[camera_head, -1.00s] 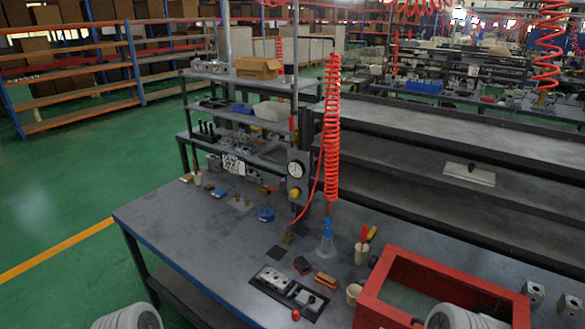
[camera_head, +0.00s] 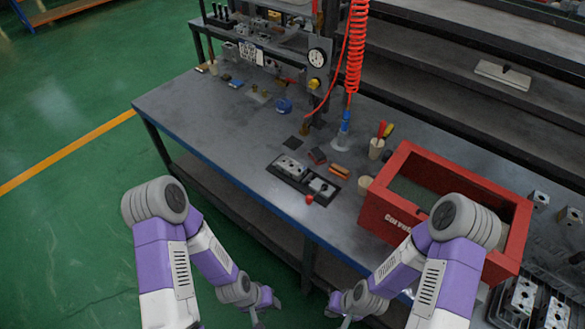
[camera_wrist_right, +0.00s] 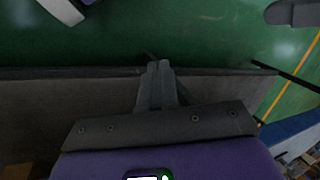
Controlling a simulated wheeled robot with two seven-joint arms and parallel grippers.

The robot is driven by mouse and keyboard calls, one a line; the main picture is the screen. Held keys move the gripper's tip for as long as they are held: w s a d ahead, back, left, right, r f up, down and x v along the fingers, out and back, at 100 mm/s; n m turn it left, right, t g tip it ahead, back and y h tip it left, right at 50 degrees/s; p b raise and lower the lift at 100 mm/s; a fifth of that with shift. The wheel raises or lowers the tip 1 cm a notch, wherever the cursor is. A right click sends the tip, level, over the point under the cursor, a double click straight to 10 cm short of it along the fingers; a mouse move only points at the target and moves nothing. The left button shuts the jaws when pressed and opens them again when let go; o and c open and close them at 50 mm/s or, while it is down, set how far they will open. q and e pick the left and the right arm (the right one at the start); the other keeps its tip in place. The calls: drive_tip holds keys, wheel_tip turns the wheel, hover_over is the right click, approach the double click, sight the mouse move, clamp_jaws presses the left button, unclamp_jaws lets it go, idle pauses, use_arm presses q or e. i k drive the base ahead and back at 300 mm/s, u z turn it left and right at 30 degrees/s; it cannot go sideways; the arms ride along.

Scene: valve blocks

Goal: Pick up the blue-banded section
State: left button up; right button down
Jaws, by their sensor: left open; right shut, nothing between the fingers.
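I cannot make out a blue band on any valve section. Two grey valve blocks sit in a black tray (camera_head: 272,172) on the workbench: one block (camera_head: 290,166) on the left and one (camera_head: 321,187) on the right. More grey blocks (camera_head: 523,298) stand in a rack at the lower right. My left gripper (camera_head: 259,323) is low in front of the bench, open and partly cut off by the picture's bottom edge. My right gripper (camera_head: 340,318) is also low in front of the bench. In the right wrist view (camera_wrist_right: 158,68) its fingers are together and empty.
A red crate (camera_head: 388,212) stands on the bench's right side, behind my right arm. A cup of tools (camera_head: 376,149), a small red knob (camera_head: 309,199) and an orange-brown piece (camera_head: 340,172) lie near the tray.

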sight(291, 168)
drive_tip(key=u, duration=2.6)
drive_tip(key=i, duration=2.15)
drive_tip(key=z, duration=3.25)
